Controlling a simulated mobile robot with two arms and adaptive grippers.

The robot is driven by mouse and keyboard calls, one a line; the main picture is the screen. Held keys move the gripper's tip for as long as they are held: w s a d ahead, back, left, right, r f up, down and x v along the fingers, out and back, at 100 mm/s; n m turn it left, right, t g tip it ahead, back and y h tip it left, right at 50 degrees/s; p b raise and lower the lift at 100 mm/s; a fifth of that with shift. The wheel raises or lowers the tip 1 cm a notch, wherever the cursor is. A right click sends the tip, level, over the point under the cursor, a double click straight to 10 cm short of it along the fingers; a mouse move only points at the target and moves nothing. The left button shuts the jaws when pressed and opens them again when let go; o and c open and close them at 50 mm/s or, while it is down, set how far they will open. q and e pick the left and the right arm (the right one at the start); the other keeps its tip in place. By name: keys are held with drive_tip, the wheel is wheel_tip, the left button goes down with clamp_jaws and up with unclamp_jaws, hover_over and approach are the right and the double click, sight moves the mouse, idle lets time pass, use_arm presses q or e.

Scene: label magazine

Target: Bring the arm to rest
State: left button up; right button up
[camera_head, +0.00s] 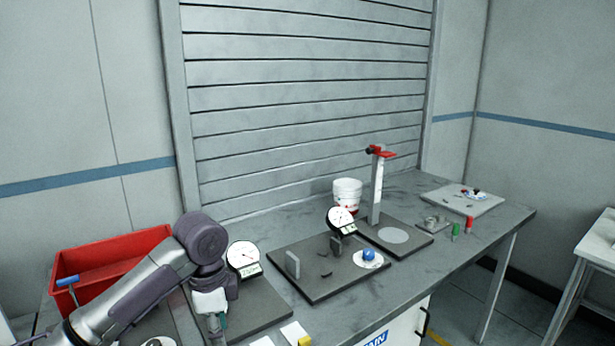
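My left arm (125,297) comes in from the lower left, bends at a dark wrist joint (203,238) and points down over the left part of the bench. My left gripper (214,325) hangs below it at the front of a dark plate (262,305). Its fingers are small and partly hidden, so I cannot tell whether they are open or shut or hold anything. My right gripper is not in view.
A red bin (110,258) stands behind my arm. Dial gauges (243,256) (341,219), a blue knob (368,254), a red-topped stand (377,190) and a white tub (347,194) stand to the right. Small green (456,230) and red (469,224) pieces stand farther right on the grey bench (485,232).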

use_arm(q)
drive_tip(key=s+d+f+n+t+h, duration=0.1)
drive_tip(key=s+d+f+n+h, duration=0.1)
drive_tip(key=s+d+f, duration=0.4)
drive_tip(key=s+d+f+n+t+h, duration=0.1)
drive_tip(key=s+f+n, duration=0.2)
drive_tip(key=s+f, duration=0.55)
drive_tip(key=s+a+f+n+t+y, duration=0.1)
drive_tip(key=s+a+f+n+y, duration=0.3)
drive_tip(key=s+a+n, duration=0.85)
drive_tip(key=s+d+f+m+g+h, duration=0.1)
drive_tip(key=s+f+m, duration=0.1)
drive_tip(key=f, duration=1.1)
drive_tip(key=s+d+f+m, duration=0.1)
drive_tip(key=s+f+m, duration=0.1)
drive_tip(key=f, duration=1.2)
drive_tip(key=s+a+f+g, duration=0.1)
drive_tip(key=s+a+f, duration=0.2)
drive_tip(key=s+f, duration=1.2)
drive_tip(key=shift+s+f, duration=0.4)
drive_tip(key=shift+s, duration=0.25)
drive_tip(key=shift+o, duration=0.2)
drive_tip(key=shift+a+m, duration=0.1)
drive_tip(key=shift+m, duration=0.15)
